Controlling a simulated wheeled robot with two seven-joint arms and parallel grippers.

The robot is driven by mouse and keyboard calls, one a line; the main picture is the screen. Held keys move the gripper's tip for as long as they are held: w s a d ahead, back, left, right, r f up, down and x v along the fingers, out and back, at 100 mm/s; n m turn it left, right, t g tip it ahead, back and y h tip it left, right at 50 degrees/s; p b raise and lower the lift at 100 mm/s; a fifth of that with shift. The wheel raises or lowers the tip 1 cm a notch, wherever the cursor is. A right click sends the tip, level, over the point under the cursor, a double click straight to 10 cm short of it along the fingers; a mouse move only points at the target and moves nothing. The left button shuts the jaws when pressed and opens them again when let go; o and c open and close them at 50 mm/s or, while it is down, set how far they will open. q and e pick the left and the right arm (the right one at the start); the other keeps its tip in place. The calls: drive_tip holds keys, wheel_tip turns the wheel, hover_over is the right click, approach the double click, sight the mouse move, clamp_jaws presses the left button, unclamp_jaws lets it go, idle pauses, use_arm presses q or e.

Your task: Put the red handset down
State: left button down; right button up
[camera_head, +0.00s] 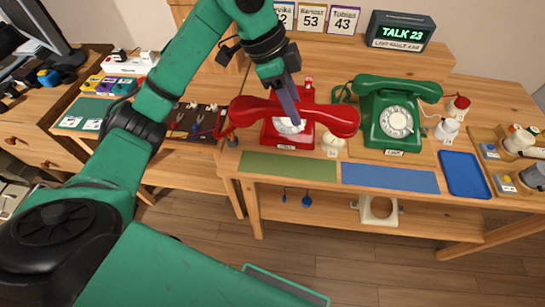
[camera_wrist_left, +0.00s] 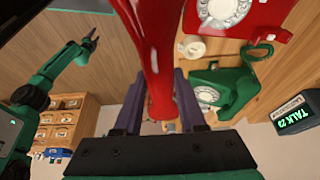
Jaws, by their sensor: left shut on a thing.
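The red handset (camera_head: 336,117) is held level above the red dial phone (camera_head: 270,138), covering part of it and its white dial. My left gripper (camera_head: 289,108) is shut on the handset's middle. In the left wrist view, the handset (camera_wrist_left: 158,60) runs between the two purple fingers (camera_wrist_left: 160,105). The red phone body (camera_wrist_left: 262,18) shows there at the top right, apart from the handset. My right gripper (camera_wrist_left: 90,42) shows small at the left of the wrist view; its jaw state is unclear.
A green dial phone (camera_head: 396,122) with its own handset stands to the right. A sign (camera_head: 402,31) reading "TALK 23" and name cards (camera_head: 312,18) stand behind. A green mat (camera_head: 288,167), a blue mat (camera_head: 390,178) and a blue tray (camera_head: 464,174) lie along the front.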

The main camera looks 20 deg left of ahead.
use_arm(q)
drive_tip(key=f, duration=1.7)
drive_tip(key=shift+w+a+f, duration=0.1)
drive_tip(key=shift+w+f, duration=0.2)
drive_tip(key=shift+f, duration=0.1)
drive_tip(key=shift+f, duration=0.1)
drive_tip(key=shift+c, duration=2.4)
unclamp_jaws()
drive_tip(key=v, duration=1.2)
